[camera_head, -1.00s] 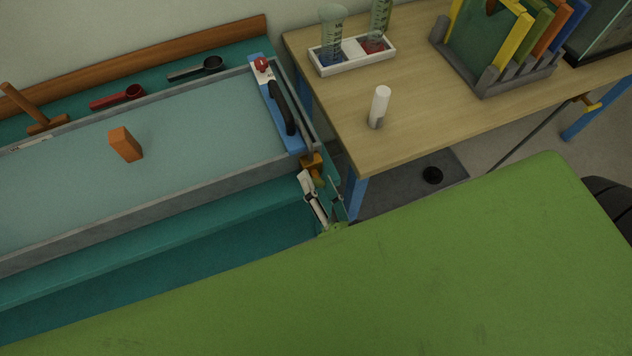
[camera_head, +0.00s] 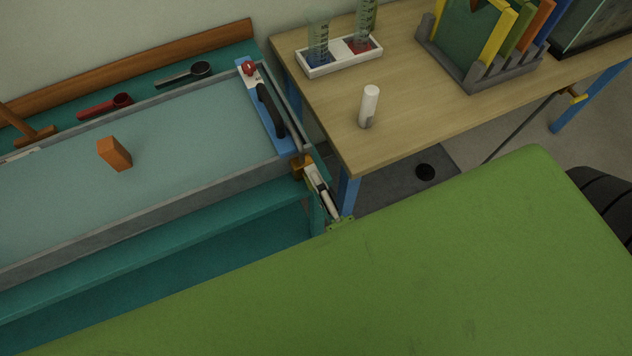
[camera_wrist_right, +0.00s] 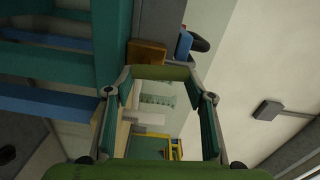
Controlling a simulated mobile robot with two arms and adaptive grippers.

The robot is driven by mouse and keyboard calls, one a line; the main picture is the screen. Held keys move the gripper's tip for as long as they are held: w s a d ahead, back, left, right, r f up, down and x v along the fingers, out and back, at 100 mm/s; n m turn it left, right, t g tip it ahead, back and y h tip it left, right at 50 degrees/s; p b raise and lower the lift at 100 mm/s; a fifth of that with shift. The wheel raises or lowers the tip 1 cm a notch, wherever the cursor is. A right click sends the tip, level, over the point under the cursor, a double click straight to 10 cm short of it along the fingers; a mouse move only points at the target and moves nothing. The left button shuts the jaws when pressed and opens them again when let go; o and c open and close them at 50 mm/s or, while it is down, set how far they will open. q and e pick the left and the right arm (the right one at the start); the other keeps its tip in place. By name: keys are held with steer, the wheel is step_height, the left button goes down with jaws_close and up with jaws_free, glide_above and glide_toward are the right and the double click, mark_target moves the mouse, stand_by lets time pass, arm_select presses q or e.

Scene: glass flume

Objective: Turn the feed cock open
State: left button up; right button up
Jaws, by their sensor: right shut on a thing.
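The feed cock has a brass body (camera_head: 298,167) at the near right corner of the flume. It also shows as a brass block in the right wrist view (camera_wrist_right: 147,53). Its green lever (camera_wrist_right: 162,73) lies crosswise between my right fingertips. My right gripper (camera_head: 312,177) is beside the brass body, on its right and lower side. In the right wrist view my right gripper (camera_wrist_right: 160,76) is shut on the lever, one finger at each end of the green piece. The lever is mostly hidden in the head view. My left gripper is not in view.
The flume tank (camera_head: 180,185) holds an orange block (camera_head: 115,154). A blue gate with a black handle (camera_head: 270,108) spans its right end. A wooden table (camera_head: 420,120) stands close right, with a white bottle (camera_head: 369,106) and a white tray (camera_head: 340,66). The gap between is narrow.

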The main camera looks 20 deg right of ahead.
stand_by(0.3)
steer(key=o, duration=1.1)
steer(key=s, duration=0.8)
steer(key=shift+d, duration=0.15)
